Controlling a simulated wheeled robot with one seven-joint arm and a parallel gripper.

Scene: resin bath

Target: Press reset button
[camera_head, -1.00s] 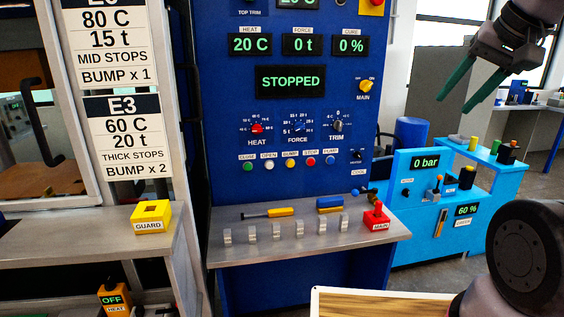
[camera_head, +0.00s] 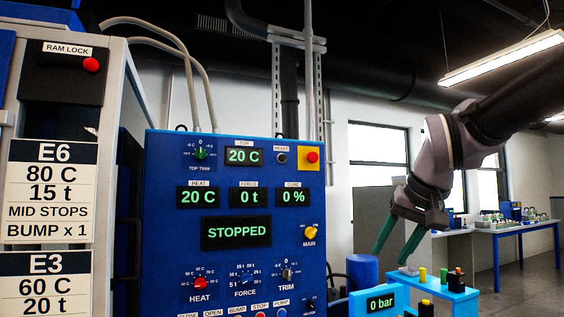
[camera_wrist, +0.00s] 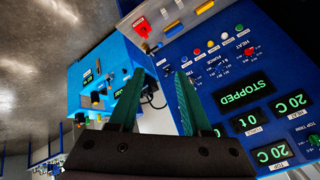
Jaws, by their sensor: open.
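A small dark round button (camera_head: 282,158) sits near the top right of the blue control panel (camera_head: 165,250), in the head view. The small label above it seems to read RESET. My gripper (camera_head: 390,256) is open and empty, to the right of the panel and lower than the button. Its green fingers point down in the head view. In the wrist view my gripper (camera_wrist: 158,75) has its fingers apart with nothing between them. The panel (camera_wrist: 235,75) shows there upside down on the right. I cannot make out the button in the wrist view.
A red button on a yellow plate (camera_head: 312,157) is right beside the dark button. Knobs and displays, one reading STOPPED (camera_head: 237,232), fill the panel below. A light blue cart (camera_head: 455,294) stands at the lower right. A ram lock box (camera_head: 60,75) is at the left.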

